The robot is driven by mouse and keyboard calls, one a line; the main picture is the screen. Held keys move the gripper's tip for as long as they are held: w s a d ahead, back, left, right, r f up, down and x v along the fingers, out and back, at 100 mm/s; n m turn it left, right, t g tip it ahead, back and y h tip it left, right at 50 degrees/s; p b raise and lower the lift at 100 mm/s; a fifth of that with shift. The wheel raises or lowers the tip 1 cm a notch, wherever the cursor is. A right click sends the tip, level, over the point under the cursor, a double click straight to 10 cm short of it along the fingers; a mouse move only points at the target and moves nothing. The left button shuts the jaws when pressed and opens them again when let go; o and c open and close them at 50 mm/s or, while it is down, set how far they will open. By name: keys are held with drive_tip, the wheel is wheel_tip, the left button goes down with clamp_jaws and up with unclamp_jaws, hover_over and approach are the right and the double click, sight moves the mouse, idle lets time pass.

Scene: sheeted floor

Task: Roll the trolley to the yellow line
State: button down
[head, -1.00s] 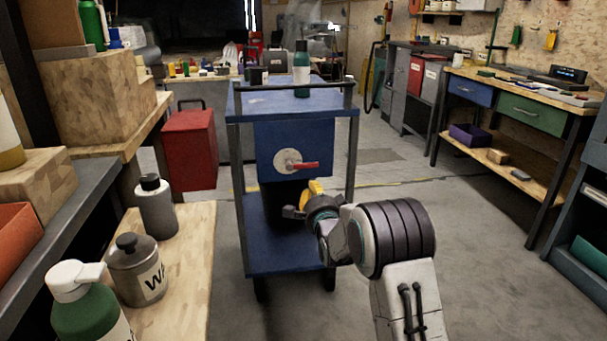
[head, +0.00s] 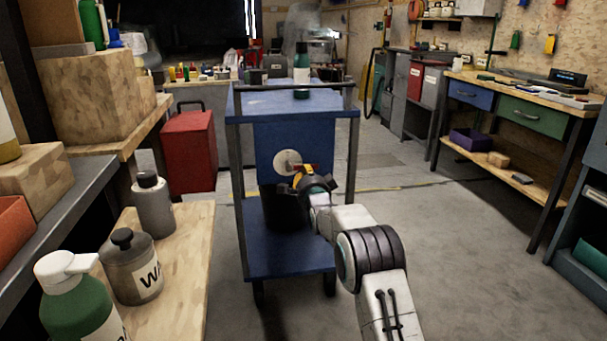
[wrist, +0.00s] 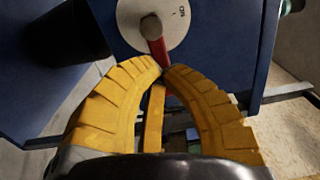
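The blue trolley (head: 262,103) stands upright on the floor ahead, with a dark push bar on posts across its top. Its blue front box carries a round pale plate (head: 284,160) with a red lever (head: 313,167). My gripper (head: 303,172) is at this lever and partly hides it. In the wrist view the red lever (wrist: 154,30) points towards me, and my yellow fingertips (wrist: 164,70) close in at its end. The yellow line (head: 381,189) lies on the floor beyond the trolley, partly hidden by it.
A green bottle (head: 301,75) stands on the trolley top and a dark bin (head: 285,212) on its lower shelf. A wooden bench (head: 180,262) with bottles is close on the left. A red cabinet (head: 189,150) stands behind it. Floor (head: 450,260) is clear to the right.

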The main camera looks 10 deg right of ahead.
drive_tip(key=shift+w, duration=0.9)
drive_tip(key=shift+w+r, duration=0.1)
drive_tip(key=shift+w, duration=0.1)
